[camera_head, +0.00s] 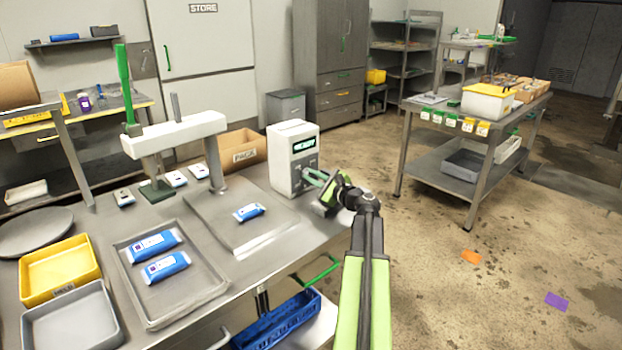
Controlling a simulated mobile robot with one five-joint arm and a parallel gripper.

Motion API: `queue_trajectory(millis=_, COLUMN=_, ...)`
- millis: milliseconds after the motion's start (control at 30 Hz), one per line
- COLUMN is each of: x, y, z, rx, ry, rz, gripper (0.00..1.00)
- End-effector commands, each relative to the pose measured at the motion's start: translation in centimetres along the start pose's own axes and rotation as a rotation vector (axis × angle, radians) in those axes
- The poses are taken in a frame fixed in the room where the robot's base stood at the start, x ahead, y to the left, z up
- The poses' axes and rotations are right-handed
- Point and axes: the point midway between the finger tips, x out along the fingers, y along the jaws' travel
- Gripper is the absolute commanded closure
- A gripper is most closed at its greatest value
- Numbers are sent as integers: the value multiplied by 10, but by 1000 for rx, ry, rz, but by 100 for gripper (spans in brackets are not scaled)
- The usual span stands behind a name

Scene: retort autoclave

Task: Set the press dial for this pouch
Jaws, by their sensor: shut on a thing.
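One blue-and-white pouch (249,212) lies on the flat grey plate (262,240) in front of the box. The press (185,132), with a white beam and green lever, stands behind and left of the plate.
Two similar pouches (154,246) lie in a metal tray (195,292). A yellow bin (60,272) and a grey bin (72,318) stand left of it. A cardboard box (238,150) is behind the press. Open floor lies right of the bench, before a steel cart (465,165).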

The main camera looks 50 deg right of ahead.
Motion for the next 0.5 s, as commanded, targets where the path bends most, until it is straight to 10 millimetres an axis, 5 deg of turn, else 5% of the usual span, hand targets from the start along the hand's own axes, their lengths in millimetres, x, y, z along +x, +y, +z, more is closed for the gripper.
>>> queue_trajectory(millis=267, x=0, y=-1, z=1, rx=3, ry=-2, rz=-3, gripper=100)
queue_trajectory(millis=300, x=0, y=-1, z=1, rx=3, ry=-2, rz=-3, gripper=82)
queue_trajectory(millis=433, x=0, y=-1, z=0, rx=3, ry=-1, rz=-2, gripper=65)
queue_trajectory(millis=500, x=0, y=-1, z=0, rx=2, ry=-1, rz=-2, gripper=65)
